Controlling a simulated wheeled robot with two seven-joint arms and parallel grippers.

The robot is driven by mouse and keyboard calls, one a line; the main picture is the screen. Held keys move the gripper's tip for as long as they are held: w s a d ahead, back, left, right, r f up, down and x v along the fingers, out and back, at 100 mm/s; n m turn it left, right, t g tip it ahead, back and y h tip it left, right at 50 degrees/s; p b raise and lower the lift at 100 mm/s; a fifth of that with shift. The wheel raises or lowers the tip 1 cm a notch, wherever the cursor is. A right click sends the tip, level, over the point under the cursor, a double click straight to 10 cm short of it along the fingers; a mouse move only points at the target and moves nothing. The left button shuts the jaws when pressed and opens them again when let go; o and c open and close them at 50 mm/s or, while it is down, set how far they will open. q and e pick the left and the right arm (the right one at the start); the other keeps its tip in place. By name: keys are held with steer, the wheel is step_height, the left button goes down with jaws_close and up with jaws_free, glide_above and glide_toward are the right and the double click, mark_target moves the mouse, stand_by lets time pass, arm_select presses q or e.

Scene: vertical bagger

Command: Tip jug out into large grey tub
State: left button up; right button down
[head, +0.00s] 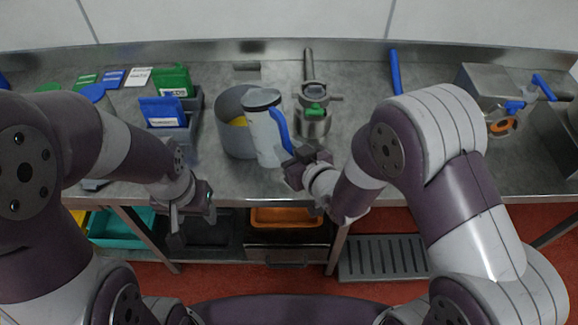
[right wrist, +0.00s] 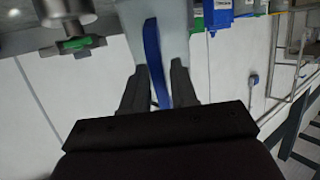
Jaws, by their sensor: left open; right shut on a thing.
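The jug (head: 266,138) is pale grey-white with a blue handle (head: 281,130). It stands nearly upright, tilted slightly, in front of the large grey tub (head: 231,119) and overlaps its right side. I cannot tell whether the jug touches the bench. Something yellow shows inside the tub. My right gripper (head: 295,160) is shut on the blue handle; in the right wrist view the handle (right wrist: 154,60) runs between the two fingers (right wrist: 155,88). My left gripper (head: 190,222) is open and empty, low in front of the bench edge. The jug's contents are not visible.
A metal device with a green part (head: 314,112) stands right of the jug. A grey bin with blue and green packs (head: 195,103) is left of the tub. A steel machine with blue handles (head: 500,88) is at far right. An orange tray (head: 287,216) is below.

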mark_target(285, 131)
steer(key=r+t+b, duration=0.1)
steer(key=b, duration=0.1)
steer(key=w+t+y+b, duration=0.1)
steer(key=b, duration=0.1)
steer(key=a+r+t+y+b, duration=0.1)
steer(key=b, duration=0.1)
steer(key=shift+w+a+r, duration=0.1)
steer(key=shift+w+r, duration=0.2)
steer(key=shift+w, duration=0.05)
steer(key=shift+s+d+r+p, duration=0.25)
steer(key=shift+s+r+p, duration=0.1)
steer(key=shift+r, duration=0.2)
steer(key=shift+s+d+r+p, duration=0.25)
steer(key=shift+s+r, duration=0.05)
steer(key=shift+r, duration=0.2)
arm_select(q)
steer(key=shift+s+f+p, duration=0.1)
steer(key=shift+f+p, duration=0.75)
steer(key=shift+f, duration=1.7)
arm_select(e)
steer(key=r+v, duration=0.1)
steer(key=v, duration=0.6)
steer(key=shift+r, duration=0.35)
